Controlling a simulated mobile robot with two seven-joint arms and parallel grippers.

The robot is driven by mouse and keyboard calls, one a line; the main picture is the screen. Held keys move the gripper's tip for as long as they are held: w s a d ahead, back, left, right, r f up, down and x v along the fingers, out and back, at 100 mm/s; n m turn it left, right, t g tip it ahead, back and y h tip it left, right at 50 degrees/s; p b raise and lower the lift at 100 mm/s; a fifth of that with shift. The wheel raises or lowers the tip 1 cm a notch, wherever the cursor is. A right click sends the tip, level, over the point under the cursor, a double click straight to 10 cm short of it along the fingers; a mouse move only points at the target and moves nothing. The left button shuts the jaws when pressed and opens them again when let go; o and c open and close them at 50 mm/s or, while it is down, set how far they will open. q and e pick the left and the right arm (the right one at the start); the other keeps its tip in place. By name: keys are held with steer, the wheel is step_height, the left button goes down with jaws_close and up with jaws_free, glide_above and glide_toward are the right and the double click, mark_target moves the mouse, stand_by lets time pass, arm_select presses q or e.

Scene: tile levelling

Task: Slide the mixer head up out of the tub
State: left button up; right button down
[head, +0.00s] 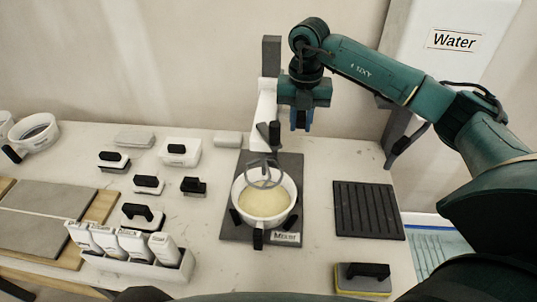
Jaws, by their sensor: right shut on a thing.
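The mixer stands at the middle back, with a dark upright column (271,55) and a white head (265,104). A grey ring-shaped beater (263,184) hangs below the head, over the back part of the white tub (239,187). I cannot tell whether its lower edge is inside the tub or just above it. The tub holds a pale yellow mix (264,203) and sits on the dark mixer base (234,227). My right gripper (301,126) points down at the head's right side, shut on a part of it that the gripper hides. My left gripper is out of view.
A dark ribbed mat (368,210) lies right of the mixer, below the water dispenser (432,45). A yellow sponge with a black handle (363,279) is at the front right. Black-handled tools (148,184) and a rack of white packets (133,243) stand left.

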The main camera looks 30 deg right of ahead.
steer(key=shift+r, duration=2.8)
steer(key=c, duration=1.1)
jaws_free()
steer(key=shift+f, duration=0.1)
step_height(320, 180, up, 7)
